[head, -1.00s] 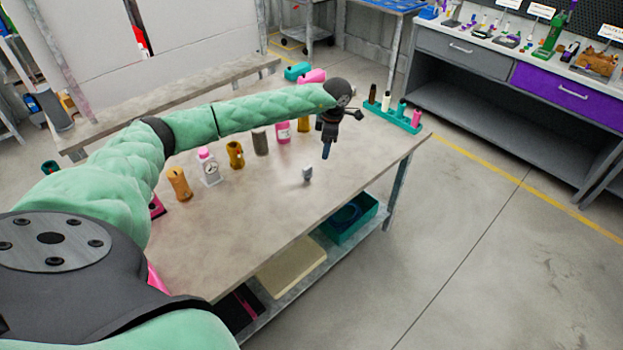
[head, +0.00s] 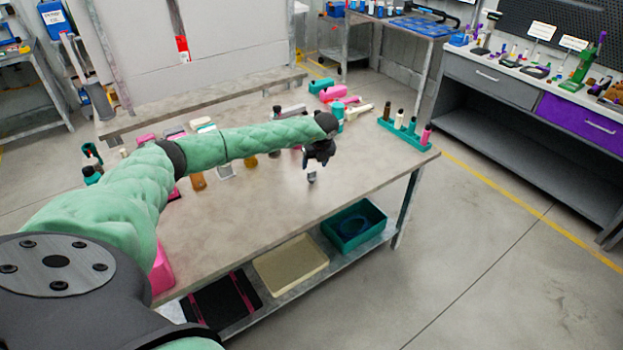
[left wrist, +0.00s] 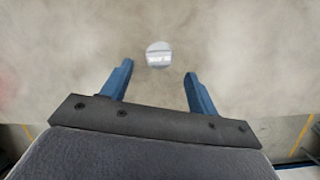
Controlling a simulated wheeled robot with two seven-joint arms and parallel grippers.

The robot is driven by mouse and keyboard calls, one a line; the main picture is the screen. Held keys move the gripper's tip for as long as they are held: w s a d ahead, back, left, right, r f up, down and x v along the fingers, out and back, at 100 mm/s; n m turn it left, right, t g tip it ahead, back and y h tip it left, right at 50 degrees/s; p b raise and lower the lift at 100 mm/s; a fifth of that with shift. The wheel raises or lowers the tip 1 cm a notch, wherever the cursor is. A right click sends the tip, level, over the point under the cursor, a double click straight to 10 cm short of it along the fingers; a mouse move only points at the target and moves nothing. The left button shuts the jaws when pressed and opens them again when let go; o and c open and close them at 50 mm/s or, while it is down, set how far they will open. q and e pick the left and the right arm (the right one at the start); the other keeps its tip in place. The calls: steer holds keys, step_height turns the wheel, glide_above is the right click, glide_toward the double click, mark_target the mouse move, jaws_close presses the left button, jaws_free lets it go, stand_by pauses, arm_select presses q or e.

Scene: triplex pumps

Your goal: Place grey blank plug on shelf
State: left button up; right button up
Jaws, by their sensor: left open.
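The grey blank plug (head: 311,177) stands on the table top (head: 260,231), just below my left gripper (head: 315,166) in the head view. In the left wrist view the plug (left wrist: 158,54) shows from above as a round, light grey piece on the bare table. It lies a little beyond the tips of the two blue fingers (left wrist: 158,72), near the middle of the gap between them. My left gripper is open and empty. The table's lower shelf (head: 246,322) shows under the table top. My right gripper does not show.
On the lower shelf are a teal bin (head: 353,225), a cream tray (head: 290,266) and a black and pink tray (head: 222,306). A teal rack (head: 404,132) with several pegs stands at the table's right end. Several items line the back, partly hidden by my arm.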

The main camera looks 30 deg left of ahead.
mark_target(312, 171)
arm_select(q)
steer(key=shift+w+n, duration=0.1)
steer(key=shift+n, duration=1.1)
steer(key=shift+d+n, duration=0.1)
steer(key=shift+n, duration=0.3)
steer(key=shift+p+x, duration=0.7)
steer(key=shift+x, duration=0.6)
steer(key=p+x, duration=0.3)
steer(key=x, duration=0.1)
steer(key=shift+a+p, duration=0.3)
steer(key=shift+p, duration=0.05)
steer(key=shift+a+f, duration=0.1)
steer(key=shift+f, duration=0.45)
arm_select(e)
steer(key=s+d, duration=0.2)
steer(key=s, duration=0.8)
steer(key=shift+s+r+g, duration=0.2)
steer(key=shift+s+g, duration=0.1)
arm_select(q)
steer(key=shift+c, duration=0.2)
steer(key=c, duration=1)
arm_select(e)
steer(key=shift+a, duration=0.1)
arm_select(q)
steer(key=shift+o, duration=0.2)
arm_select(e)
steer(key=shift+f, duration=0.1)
